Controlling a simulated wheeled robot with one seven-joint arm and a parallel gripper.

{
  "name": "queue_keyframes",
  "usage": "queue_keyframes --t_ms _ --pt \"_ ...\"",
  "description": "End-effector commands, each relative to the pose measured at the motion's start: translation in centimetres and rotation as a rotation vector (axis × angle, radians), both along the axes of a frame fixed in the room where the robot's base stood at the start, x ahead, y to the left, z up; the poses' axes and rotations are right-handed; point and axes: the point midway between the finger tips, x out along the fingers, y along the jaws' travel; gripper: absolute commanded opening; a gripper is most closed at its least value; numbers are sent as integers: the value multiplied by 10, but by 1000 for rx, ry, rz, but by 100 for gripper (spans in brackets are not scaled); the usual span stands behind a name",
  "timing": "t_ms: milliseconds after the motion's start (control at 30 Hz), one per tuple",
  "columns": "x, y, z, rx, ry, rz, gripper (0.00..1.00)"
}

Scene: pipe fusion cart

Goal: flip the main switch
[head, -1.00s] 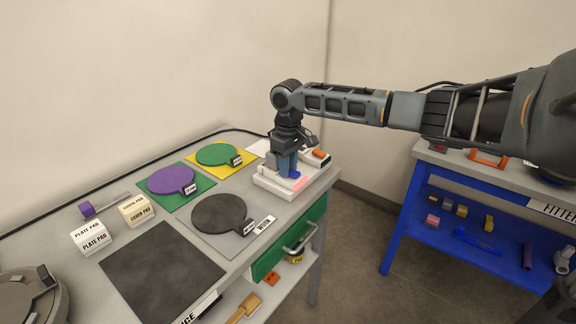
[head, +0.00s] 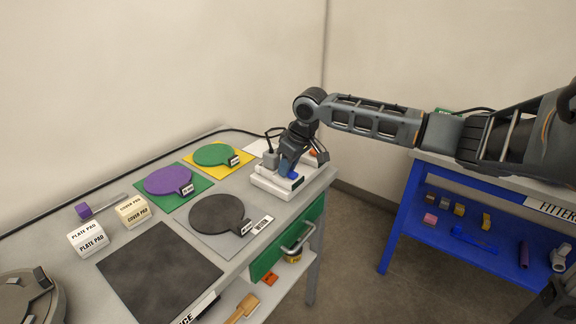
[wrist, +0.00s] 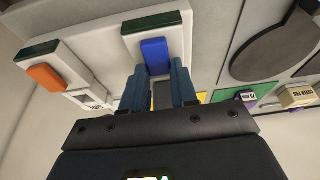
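Two white switch units stand at the far right corner of the grey table. The nearer unit (head: 272,184) carries a blue rocker (head: 293,174), which also shows in the wrist view (wrist: 156,56). The farther unit carries an orange rocker (head: 313,153), at the left in the wrist view (wrist: 46,77). Each unit has a dark green strip along one end. I cannot read which is the main switch. My gripper (head: 287,167) is tilted over the nearer unit. Its fingers (wrist: 158,70) are apart and empty, with their tips close to the blue rocker; contact is unclear.
Green (head: 216,154), purple (head: 168,180) and dark grey (head: 216,213) discs lie on mats left of the units. A black cable runs along the table's back edge. A blue shelf unit (head: 400,220) stands at the right, across a floor gap.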

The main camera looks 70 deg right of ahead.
Motion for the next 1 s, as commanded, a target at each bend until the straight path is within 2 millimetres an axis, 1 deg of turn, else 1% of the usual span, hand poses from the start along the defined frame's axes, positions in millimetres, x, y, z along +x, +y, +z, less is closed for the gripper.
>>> queue_keyframes --t_ms 33,200,267,467,567,667,900,1000 --pt "0 0 0 1 1 0 32" --pt "0 0 0 0 1 0 49" --pt "0 0 0 0 1 0 53" --pt "0 0 0 0 1 0 53" --pt "-1 0 4 0 0 0 53" --pt "-5 0 15 -1 -1 1 53" --pt "-18 4 52 -3 0 1 53" --pt "-21 4 64 -1 -1 0 53"
